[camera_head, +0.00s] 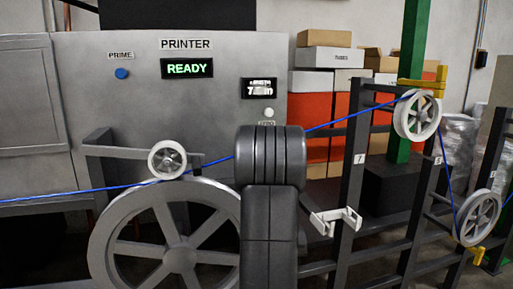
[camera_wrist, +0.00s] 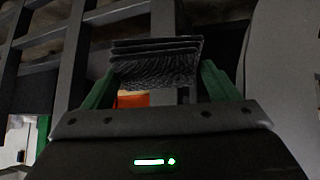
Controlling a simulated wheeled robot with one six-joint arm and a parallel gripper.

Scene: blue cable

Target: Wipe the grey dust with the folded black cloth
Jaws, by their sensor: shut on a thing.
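My gripper (camera_wrist: 158,76) shows in the wrist view with its two green fingers shut on the folded black cloth (camera_wrist: 156,52). The cloth is dark grey-black, layered and textured, and spans between the fingertips. In the head view my dark arm stands upright in the middle, and the gripper and cloth are hidden behind it. I cannot make out any grey dust in either view.
A grey printer cabinet (camera_head: 60,125) reads READY. A large spoked wheel (camera_head: 112,225) stands left of my arm. Dark frame posts (camera_head: 351,165) and a white bracket (camera_head: 335,219) are close on its right.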

